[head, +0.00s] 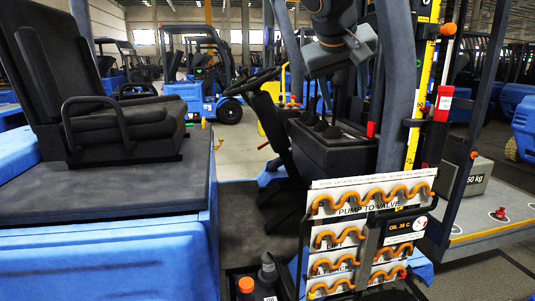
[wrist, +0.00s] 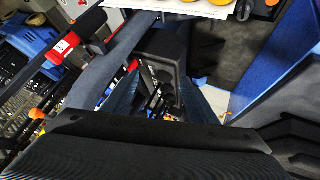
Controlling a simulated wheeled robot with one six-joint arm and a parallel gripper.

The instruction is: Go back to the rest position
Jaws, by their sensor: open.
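My gripper (head: 342,52) is at the top middle of the head view, raised above the black lever console (head: 335,145) and beside the grey-blue post. Its grey body shows there, but its fingertips are hard to make out. Nothing is seen held in it. A broad dark shape fills the bottom of the wrist view. Beyond it the wrist view shows the console (wrist: 160,55) with its levers and part of the white panel at the top edge.
A black seat (head: 115,130) on a blue body stands at left. The steering wheel (head: 250,82) is left of my gripper. A yellow scale (head: 420,90), a red-capped tube (head: 442,103) and a panel with orange hoses (head: 370,200) stand to the right. A grey 50 kg weight (head: 477,180) sits at far right.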

